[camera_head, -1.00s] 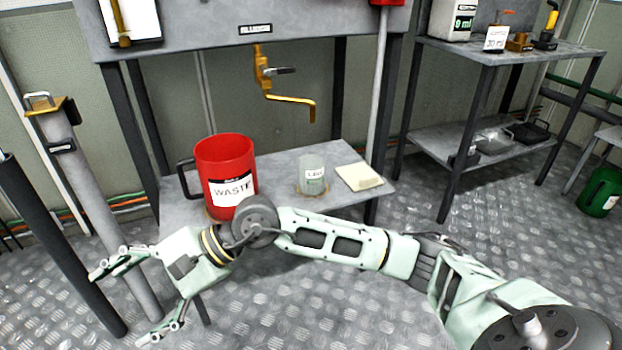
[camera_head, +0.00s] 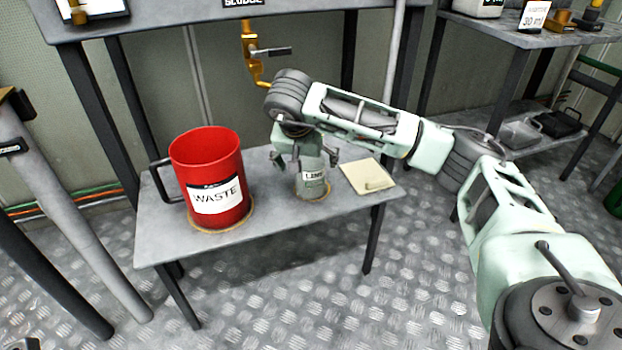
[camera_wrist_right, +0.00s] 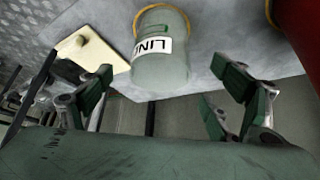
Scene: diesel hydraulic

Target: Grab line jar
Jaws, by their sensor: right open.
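The line jar (camera_head: 312,182) is a clear, greyish jar with a white label reading LINE. It stands upright on a round tan mat on the low grey table (camera_head: 270,228). My right gripper (camera_head: 305,160) is open and comes down over the jar from above, with a finger on each side of it. In the right wrist view the jar (camera_wrist_right: 160,65) shows between and beyond the two open fingers, with a visible space to each finger. The left gripper is not in view.
A red WASTE jug (camera_head: 208,170) stands to the left of the jar. A pale yellow pad (camera_head: 367,176) lies close to its right. A brass tap (camera_head: 251,60) hangs behind, under the sludge panel. The table's front strip is clear.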

